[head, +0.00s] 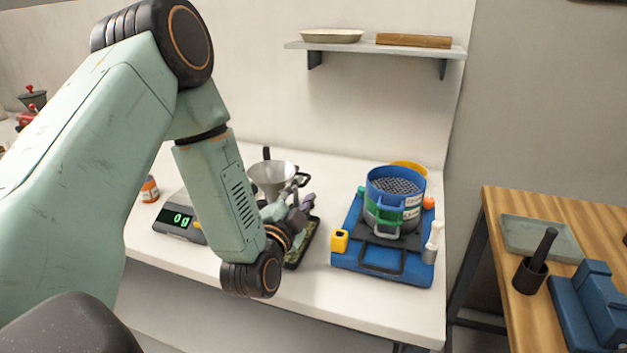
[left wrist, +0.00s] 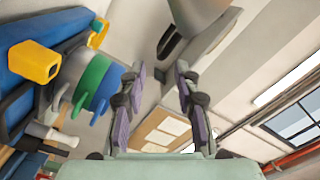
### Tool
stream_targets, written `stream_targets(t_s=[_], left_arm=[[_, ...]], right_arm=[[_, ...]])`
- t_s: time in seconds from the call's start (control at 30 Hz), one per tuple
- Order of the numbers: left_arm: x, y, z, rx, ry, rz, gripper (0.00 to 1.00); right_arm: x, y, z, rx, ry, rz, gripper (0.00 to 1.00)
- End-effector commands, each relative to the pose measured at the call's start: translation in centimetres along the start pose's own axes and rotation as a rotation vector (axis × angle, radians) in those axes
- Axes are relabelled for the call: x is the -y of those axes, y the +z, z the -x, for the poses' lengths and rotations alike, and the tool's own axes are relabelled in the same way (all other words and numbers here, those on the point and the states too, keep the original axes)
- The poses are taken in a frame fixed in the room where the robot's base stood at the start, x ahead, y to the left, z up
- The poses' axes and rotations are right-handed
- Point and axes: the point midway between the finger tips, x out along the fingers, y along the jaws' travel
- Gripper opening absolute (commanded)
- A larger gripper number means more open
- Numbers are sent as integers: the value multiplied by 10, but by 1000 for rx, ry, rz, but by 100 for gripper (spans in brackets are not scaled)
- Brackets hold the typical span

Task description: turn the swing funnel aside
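The swing funnel (head: 272,177), a grey metal cone with a wide mouth, stands on the white bench behind my left forearm in the head view. A dark loop-shaped handle (head: 301,180) shows at its right side. In the left wrist view, part of the grey funnel (left wrist: 198,12) is at the top, with a dark loop (left wrist: 169,42) just beyond the fingertips. My left gripper (left wrist: 160,72) is open, its purple-padded fingers apart with nothing between them. In the head view the left gripper (head: 298,207) is close to the funnel's right side, partly hidden by my wrist. My right gripper is not in view.
A scale (head: 180,218) reading 0 g stands left of my forearm. Right of the gripper is a blue base (head: 385,268) carrying stacked round sieves (head: 394,190). A dark tray (head: 301,250) lies under the gripper. A wall shelf (head: 375,48) is above; a wooden table (head: 505,290) is at right.

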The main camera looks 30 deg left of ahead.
Motion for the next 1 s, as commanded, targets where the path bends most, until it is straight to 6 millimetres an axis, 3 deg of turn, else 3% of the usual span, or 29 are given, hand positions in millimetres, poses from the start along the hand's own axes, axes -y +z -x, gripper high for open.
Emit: stream_targets(t_s=[0.3,0.73,1.0], left_arm=[[-2,-3,-49,-3,0,-1,32],[-4,-5,-60,-2,3,1,32],[-4,-4,-60,0,5,1,10]], right_arm=[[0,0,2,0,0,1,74],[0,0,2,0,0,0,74],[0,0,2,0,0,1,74]])
